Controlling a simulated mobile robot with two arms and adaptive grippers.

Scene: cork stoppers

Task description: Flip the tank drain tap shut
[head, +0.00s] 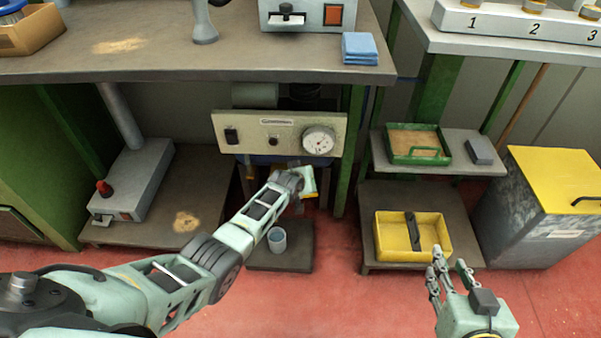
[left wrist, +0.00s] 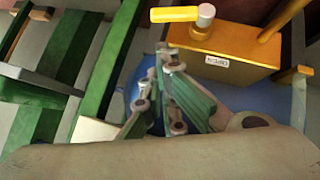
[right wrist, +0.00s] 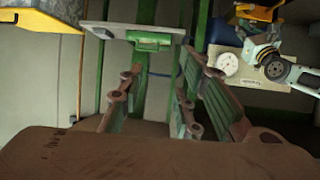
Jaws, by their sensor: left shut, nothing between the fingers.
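In the left wrist view the tap's yellow lever (left wrist: 174,14) points left from its pale round end, above a yellow-orange block (left wrist: 235,45). A small white label (left wrist: 216,60) on the block appears to read OPEN, upside down. My left gripper (left wrist: 167,55) is shut and empty, its fingertips just below the lever in the picture with a visible gap. A blue surface, seemingly the tank (left wrist: 140,95), shows behind the fingers. In the head view my left arm hides most of the tap area under the bench. My right gripper (head: 450,268) is open and empty, far to the right.
A grey cup (head: 277,240) stands on a low dark platform (head: 265,258) below my left wrist. A panel with a gauge (head: 318,140) hangs just above. A yellow tray (head: 386,247) and green tray (head: 414,158) sit on shelves at right. Red floor (head: 330,305) is open in front.

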